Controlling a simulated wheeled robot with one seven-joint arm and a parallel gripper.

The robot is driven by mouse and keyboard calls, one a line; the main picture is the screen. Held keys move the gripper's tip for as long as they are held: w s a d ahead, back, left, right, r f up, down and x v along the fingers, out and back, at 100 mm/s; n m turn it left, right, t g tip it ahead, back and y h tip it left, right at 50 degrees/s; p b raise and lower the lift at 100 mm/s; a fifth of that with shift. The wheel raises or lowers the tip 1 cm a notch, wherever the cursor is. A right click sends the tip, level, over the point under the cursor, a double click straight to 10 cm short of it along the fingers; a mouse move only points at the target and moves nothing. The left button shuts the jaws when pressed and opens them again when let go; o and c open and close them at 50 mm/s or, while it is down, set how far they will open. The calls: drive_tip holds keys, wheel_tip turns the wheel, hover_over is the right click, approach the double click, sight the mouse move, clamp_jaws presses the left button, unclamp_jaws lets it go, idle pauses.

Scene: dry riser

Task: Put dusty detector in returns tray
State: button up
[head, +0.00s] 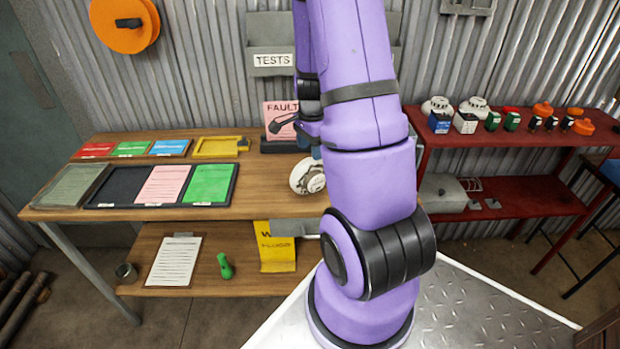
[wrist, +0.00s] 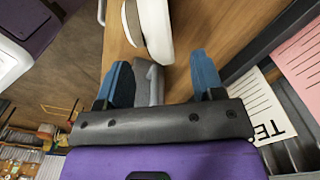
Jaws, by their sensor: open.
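A white round detector (head: 308,176) lies on the wooden bench at its right part, partly hidden by my arm; dust on it is too small to tell. It also shows in the wrist view (wrist: 158,30), beyond the fingertips. My gripper (wrist: 163,78) is open, with its blue fingers apart and not around the detector. A grey piece between the fingers cannot be made out. In the head view my gripper (head: 315,150) is mostly hidden behind my arm. A black divided tray (head: 100,192) holds pink and green sheets; its labels are unreadable, so I cannot tell the returns tray.
A grey-green tray (head: 70,187) and a yellow tray (head: 220,147) are also on the bench. A pink FAULT sheet (head: 281,118) stands behind the detector. The red shelf (head: 480,130) at right holds several detectors and small items. The lower shelf holds a clipboard (head: 175,262).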

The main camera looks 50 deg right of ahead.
sight(310, 160)
drive_tip(key=f, duration=0.5)
drive_tip(key=shift+a, duration=0.25)
clamp_jaws()
drive_tip(key=shift+r, duration=0.15)
